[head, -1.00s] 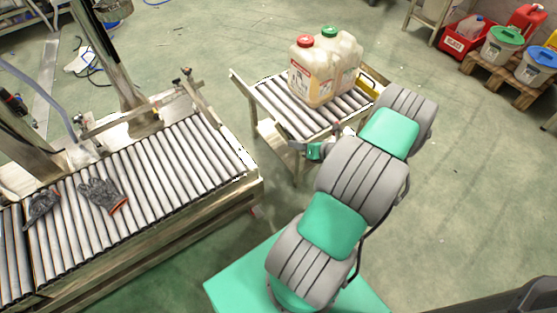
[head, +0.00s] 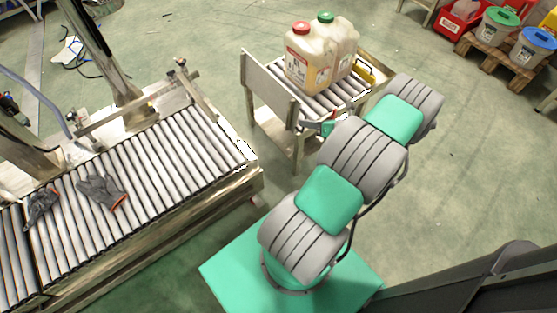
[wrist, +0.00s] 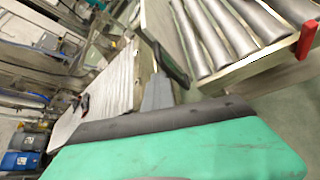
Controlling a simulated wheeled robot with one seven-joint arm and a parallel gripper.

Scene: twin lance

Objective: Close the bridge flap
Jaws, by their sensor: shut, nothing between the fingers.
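The bridge flap (head: 268,88) is a flat metal plate at the left end of the small roller table (head: 372,78). In the head view it stands steeply, with its broad face toward the long conveyor. My gripper (head: 307,125) is at the flap's near end, partly hidden by my arm. In the wrist view my gripper (wrist: 157,80) is shut and empty beside the flap; I cannot tell whether it touches.
Two jugs, with a red cap (head: 308,62) and a green cap (head: 342,42), stand on the small table. A long roller conveyor (head: 150,165) with gloves (head: 102,190) lies left, across a floor gap. Buckets on a pallet (head: 510,60) stand far right.

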